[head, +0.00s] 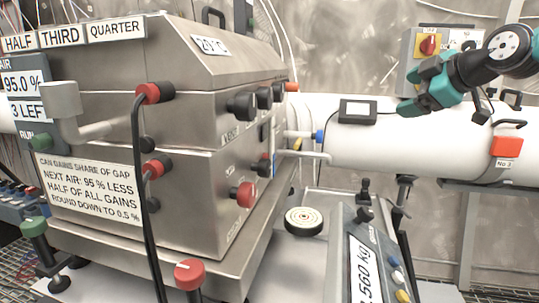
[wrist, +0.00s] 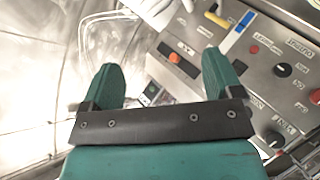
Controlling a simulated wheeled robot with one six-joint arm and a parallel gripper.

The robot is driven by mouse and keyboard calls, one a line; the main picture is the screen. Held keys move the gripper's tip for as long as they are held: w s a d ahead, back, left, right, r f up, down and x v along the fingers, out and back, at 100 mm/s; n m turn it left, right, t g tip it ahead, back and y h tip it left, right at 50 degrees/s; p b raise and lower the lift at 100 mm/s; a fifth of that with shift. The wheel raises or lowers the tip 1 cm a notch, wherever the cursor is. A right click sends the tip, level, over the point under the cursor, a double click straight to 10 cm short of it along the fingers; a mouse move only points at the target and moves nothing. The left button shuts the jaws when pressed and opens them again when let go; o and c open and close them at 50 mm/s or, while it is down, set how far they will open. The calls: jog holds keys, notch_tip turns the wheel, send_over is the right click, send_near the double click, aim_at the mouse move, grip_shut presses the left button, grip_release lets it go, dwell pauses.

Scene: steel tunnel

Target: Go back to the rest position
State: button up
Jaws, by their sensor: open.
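My gripper (head: 408,92) is at the upper right of the head view, raised in front of the white pipe and well apart from the steel box. In the wrist view its two green fingers (wrist: 160,80) stand wide apart with nothing between them. My arm reaches in from the right edge of the head view. No marker of a rest position shows in either view.
A steel box (head: 225,80) with knobs and levers fills the left. A white pipe (head: 380,145) runs behind my gripper, with a red switch (head: 428,45) on the wall. A round disc (head: 304,220) and a scale display (head: 365,270) stand at the lower middle.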

jog(key=s+a+f+m+g, duration=0.2)
jog(key=s+a+f+g, duration=0.2)
jog(key=s+a+f, duration=0.4)
jog(key=s+a+f+m+g, duration=0.2)
jog(key=s+f+g, duration=0.15)
jog(key=s, duration=0.55)
jog(key=s+a+f+m+g, duration=0.2)
jog(key=s+a+f, duration=0.15)
jog(key=s, duration=0.45)
jog(key=s+a+f+m+g, duration=0.1)
jog(key=s+a+f+g, duration=0.1)
jog(key=s+f, duration=0.5)
notch_tip(320, 180, up, 14)
jog(key=s+p, duration=0.1)
jog(key=p, duration=1.1)
jog(key=shift+s+d+r+m+h, duration=0.2)
jog(key=shift+m+h, duration=0.1)
jog(key=shift+h, duration=0.1)
